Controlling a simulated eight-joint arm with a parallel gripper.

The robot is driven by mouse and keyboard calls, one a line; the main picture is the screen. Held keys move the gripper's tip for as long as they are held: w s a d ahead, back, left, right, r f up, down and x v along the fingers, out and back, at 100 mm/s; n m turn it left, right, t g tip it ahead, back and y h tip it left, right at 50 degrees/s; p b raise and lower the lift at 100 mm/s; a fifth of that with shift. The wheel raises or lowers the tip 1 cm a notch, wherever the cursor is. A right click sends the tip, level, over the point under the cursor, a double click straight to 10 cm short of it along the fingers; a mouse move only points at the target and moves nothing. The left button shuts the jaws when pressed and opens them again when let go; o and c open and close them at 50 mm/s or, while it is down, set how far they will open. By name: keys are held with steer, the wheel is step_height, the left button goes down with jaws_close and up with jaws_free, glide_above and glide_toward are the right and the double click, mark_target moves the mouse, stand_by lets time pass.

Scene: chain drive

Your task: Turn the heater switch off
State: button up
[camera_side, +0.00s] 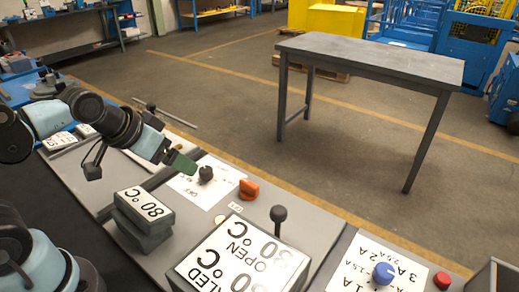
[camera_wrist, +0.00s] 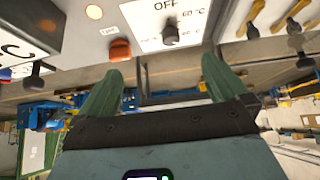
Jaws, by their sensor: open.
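A black knob (camera_side: 205,174) stands on a white label plate (camera_side: 196,192) on the grey panel. In the wrist view the knob (camera_wrist: 170,33) is beside the printed word OFF and temperature marks, including 60 °C. I take it as the heater switch; its pointing direction is unclear. My gripper (camera_side: 182,164) has green fingers and is just left of the knob in the side view, apart from it as far as I can tell. In the wrist view my gripper (camera_wrist: 163,68) is open and empty, its fingertips spread below the knob.
An orange switch (camera_side: 249,188) is just right of the knob's plate. A black-topped lever (camera_side: 278,214), temperature display boxes (camera_side: 143,209), a blue knob (camera_side: 383,273) and a red button (camera_side: 442,280) stand along the panel. A grey table (camera_side: 371,58) stands beyond on the floor.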

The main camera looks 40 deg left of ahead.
steer(key=shift+w+d+r, duration=0.1)
steer(key=shift+w+r, duration=0.05)
steer(key=shift+w, duration=0.05)
steer(key=c, duration=0.5)
steer(key=w+d+r+m+g, duration=0.1)
steer(key=w+m, duration=0.1)
steer(key=w+d+r+m+g, duration=0.1)
steer(key=m, duration=0.2)
steer(key=w+d+r+m+g, duration=0.1)
steer(key=w+m, duration=0.1)
steer(key=m, duration=0.1)
steer(key=shift+w+d+r, duration=0.2)
steer(key=shift+w+d, duration=0.15)
steer(key=c, duration=0.5)
steer(key=m+g, duration=0.4)
steer(key=m, duration=0.6)
glide_above(249, 182)
steer(key=shift+f, duration=0.95)
steer(key=shift+c, duration=0.2)
step_height(249, 182, down, 11)
steer(key=shift+f, duration=0.2)
jaws_close()
